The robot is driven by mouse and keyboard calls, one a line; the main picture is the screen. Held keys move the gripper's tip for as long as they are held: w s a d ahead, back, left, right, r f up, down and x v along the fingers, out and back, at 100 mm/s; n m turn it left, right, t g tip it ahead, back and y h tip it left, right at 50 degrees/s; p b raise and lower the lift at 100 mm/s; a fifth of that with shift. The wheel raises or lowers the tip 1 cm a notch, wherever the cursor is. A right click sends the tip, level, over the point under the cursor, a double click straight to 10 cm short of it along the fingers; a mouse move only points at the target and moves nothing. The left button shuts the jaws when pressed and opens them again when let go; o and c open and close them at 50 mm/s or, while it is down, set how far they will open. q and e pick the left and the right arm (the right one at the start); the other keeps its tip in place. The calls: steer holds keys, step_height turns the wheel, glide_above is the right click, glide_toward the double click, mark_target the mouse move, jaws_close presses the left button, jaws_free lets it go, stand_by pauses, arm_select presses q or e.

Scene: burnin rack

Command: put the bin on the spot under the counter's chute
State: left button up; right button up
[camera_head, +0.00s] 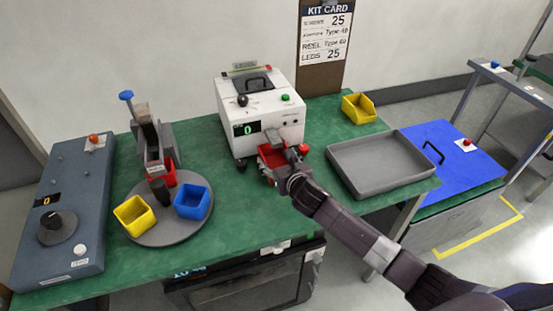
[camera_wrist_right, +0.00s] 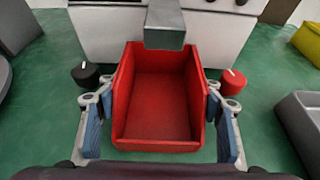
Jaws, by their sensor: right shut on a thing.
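The white counter (camera_head: 262,118) stands at the back middle of the green table and its display reads 0. Its grey chute (camera_wrist_right: 165,24) juts out at the front, over the rear part of the red bin (camera_wrist_right: 160,98). The bin is empty, upright and close to the counter's front; it also shows in the head view (camera_head: 272,160), partly hidden by my gripper. My right gripper (camera_wrist_right: 160,125) is shut on the bin, one finger along each side wall. I cannot tell whether the bin touches the table. My left gripper is not in view.
A grey tray (camera_head: 398,182) lies right of the counter, with a yellow bin (camera_head: 358,108) behind it. To the left, a round turntable (camera_head: 170,232) holds yellow, blue and red bins. Black and red knobs (camera_wrist_right: 231,82) flank the held bin.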

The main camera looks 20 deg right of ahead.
steer(key=o, duration=1.2)
steer(key=shift+f, duration=0.1)
steer(key=shift+c, duration=0.2)
steer(key=shift+s, duration=0.1)
steer(key=v, duration=1.2)
